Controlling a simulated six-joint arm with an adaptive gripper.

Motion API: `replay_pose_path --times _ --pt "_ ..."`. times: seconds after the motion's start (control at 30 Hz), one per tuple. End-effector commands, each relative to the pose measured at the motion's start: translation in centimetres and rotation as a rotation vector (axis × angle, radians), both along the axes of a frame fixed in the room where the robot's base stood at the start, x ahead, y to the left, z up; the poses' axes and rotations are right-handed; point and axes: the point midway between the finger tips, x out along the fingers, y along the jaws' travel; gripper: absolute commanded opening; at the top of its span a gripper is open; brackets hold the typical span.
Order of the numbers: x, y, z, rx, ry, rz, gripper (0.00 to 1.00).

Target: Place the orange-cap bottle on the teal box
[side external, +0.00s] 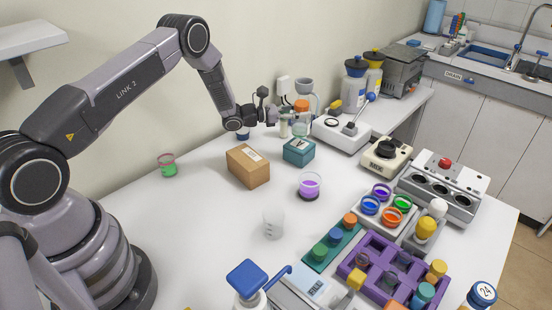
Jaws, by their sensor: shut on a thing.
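The orange-cap bottle (300,128) is upright, with a pale translucent body under an orange cap. The teal box (299,152) sits on the white table in front of the wall. My gripper (289,121) reaches in from the left and is shut on the bottle at its upper part. The bottle's lower end appears directly above or just behind the box's top; I cannot tell whether they touch. The far side of the grip is hidden.
A brown carton (248,167) stands left of the teal box. A purple-liquid beaker (309,186) and an empty beaker (273,223) stand in front. A white stirrer-like device (340,135) is close on the right. Racks and a purple tray (350,259) crowd the front right.

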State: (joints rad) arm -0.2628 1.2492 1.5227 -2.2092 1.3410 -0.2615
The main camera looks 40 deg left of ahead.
Motion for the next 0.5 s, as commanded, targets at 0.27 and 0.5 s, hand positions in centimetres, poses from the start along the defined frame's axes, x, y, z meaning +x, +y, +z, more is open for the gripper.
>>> replay_pose_path --times 0.27,0.5 --pt "0.0 0.0 -3.2 0.0 -0.002 0.0 0.0" --pt "0.0 0.0 -3.2 0.0 -0.002 0.0 0.0"
